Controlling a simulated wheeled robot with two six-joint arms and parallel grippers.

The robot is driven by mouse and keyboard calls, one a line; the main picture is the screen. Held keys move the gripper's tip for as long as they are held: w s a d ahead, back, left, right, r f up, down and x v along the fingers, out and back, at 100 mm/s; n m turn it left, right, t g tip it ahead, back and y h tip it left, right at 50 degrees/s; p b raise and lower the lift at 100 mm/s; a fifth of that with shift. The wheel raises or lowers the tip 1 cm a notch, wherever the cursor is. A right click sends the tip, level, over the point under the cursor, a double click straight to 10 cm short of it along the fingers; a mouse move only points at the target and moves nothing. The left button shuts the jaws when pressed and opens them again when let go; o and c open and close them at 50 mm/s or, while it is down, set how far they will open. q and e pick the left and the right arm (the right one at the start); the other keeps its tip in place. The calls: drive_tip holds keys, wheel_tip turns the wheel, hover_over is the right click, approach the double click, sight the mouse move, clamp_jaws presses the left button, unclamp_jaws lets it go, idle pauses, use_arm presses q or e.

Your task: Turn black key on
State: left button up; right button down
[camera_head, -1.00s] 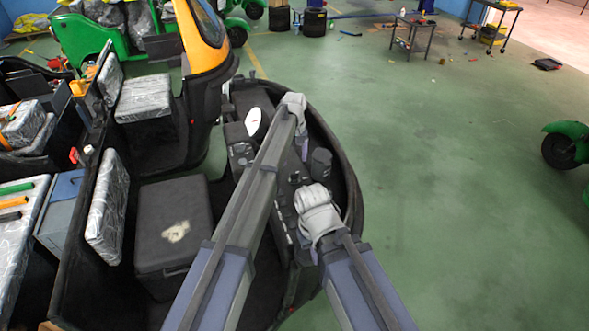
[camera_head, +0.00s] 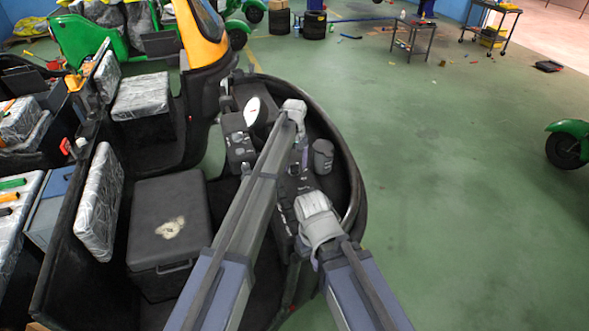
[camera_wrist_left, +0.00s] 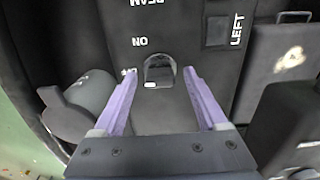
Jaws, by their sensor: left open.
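The black key (camera_wrist_left: 159,68) stands up from the dark dashboard panel in the left wrist view, below the white word ON. My left gripper (camera_wrist_left: 160,75) is open, with one purple finger on each side of the key and a gap on both sides. In the head view my left gripper (camera_head: 301,155) reaches down over the dashboard, its fingers mostly hidden by the arm. My right gripper (camera_head: 316,258) hangs over the near right part of the vehicle; its fingers are mostly hidden. The key cannot be made out in the head view.
A dark round knob-like part (camera_wrist_left: 82,105) stands close to the left finger in the wrist view; it also shows in the head view (camera_head: 322,156). A black box (camera_head: 165,225) sits left of my arms. The curved vehicle rim (camera_head: 352,175) bounds the right side. Green floor lies beyond.

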use_arm(q)
drive_tip(key=shift+c, duration=0.2)
clamp_jaws()
idle(0.5)
